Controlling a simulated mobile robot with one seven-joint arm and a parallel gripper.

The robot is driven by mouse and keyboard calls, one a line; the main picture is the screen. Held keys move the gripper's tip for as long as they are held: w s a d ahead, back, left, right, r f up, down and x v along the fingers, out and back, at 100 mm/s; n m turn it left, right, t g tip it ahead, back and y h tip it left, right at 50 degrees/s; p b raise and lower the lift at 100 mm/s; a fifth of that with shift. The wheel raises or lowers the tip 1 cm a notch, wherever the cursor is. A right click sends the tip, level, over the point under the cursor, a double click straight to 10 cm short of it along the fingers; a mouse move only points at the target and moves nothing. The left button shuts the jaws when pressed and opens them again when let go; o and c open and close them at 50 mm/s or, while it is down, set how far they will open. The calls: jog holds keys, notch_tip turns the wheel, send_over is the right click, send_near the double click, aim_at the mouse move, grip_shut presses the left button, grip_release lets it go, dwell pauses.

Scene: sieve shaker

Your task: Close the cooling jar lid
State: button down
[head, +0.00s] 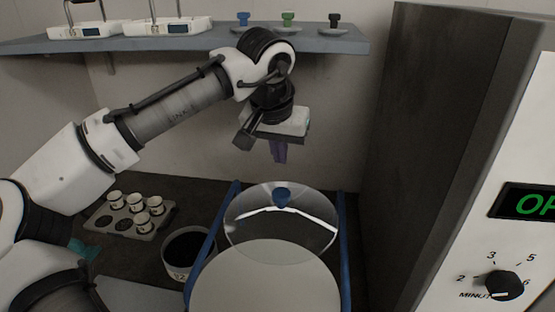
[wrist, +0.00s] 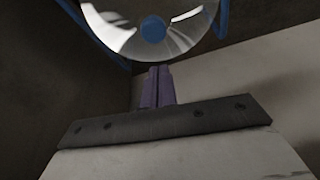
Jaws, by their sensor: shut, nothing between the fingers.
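The cooling jar's clear round lid (head: 245,222) has a blue knob (head: 282,197) and stands tilted up behind the jar's pale round body (head: 265,280). Blue rails run along both sides of the jar. In the wrist view the lid (wrist: 188,30) is at the top, with its blue knob (wrist: 153,29) facing me. My gripper (head: 280,155) hangs above and behind the lid, apart from it. Its purple fingers (wrist: 158,87) are together and hold nothing.
A tray of small cups (head: 135,213) and a dark-filled bowl (head: 190,250) stand left of the jar. A large machine with a dial (head: 503,285) is close on the right. A wall shelf (head: 330,43) with small stoppers and white devices runs behind my arm.

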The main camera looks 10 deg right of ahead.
aim_at(281, 205)
jog(key=p+x, duration=0.1)
jog(key=x, duration=0.8)
jog(key=shift+d+p, duration=0.1)
jog(key=shift+p, duration=0.3)
jog(key=shift+s, duration=0.15)
